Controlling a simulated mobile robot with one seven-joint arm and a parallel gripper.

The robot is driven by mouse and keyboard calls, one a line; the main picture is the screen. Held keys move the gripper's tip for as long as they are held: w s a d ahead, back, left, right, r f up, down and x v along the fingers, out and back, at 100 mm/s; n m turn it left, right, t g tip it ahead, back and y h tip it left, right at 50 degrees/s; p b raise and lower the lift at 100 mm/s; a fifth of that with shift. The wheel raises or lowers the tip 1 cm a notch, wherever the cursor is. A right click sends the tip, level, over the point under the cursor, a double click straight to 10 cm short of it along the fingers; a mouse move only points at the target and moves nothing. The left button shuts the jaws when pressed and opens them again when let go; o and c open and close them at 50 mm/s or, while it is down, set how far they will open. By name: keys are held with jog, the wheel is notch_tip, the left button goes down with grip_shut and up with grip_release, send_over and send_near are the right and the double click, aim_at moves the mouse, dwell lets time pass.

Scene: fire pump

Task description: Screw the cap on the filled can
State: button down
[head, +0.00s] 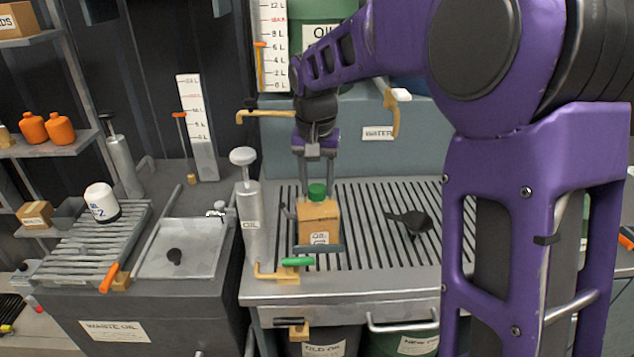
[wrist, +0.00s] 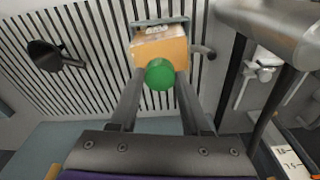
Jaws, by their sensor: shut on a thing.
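The can (head: 319,222) is a tan box-shaped container with a white label. It stands upright on the slatted grate, held in a small grey holder. The green cap (head: 317,191) is on top of the can, over its spout. My gripper (head: 317,182) points down from above, with its fingers on both sides of the cap. In the wrist view the green cap (wrist: 160,73) sits between the fingertips, with the can (wrist: 160,47) below it. The cap hides the spout, so I cannot tell how far it is threaded.
A black funnel (head: 409,221) lies on the grate to the right. The grey OIL pump (head: 249,210) stands close on the left. A green-handled valve (head: 297,262) is at the grate's front edge. A brass tap (head: 264,113) sticks out behind.

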jog(key=shift+f, duration=0.65)
dwell(1.4)
jog(key=m, duration=0.4)
jog(key=shift+h, duration=0.3)
jog(key=shift+m, duration=0.3)
jog(key=m+p, duration=0.1)
jog(key=m, duration=0.3)
jog(key=shift+w+m+g, duration=0.1)
jog(key=shift+m+g, duration=0.2)
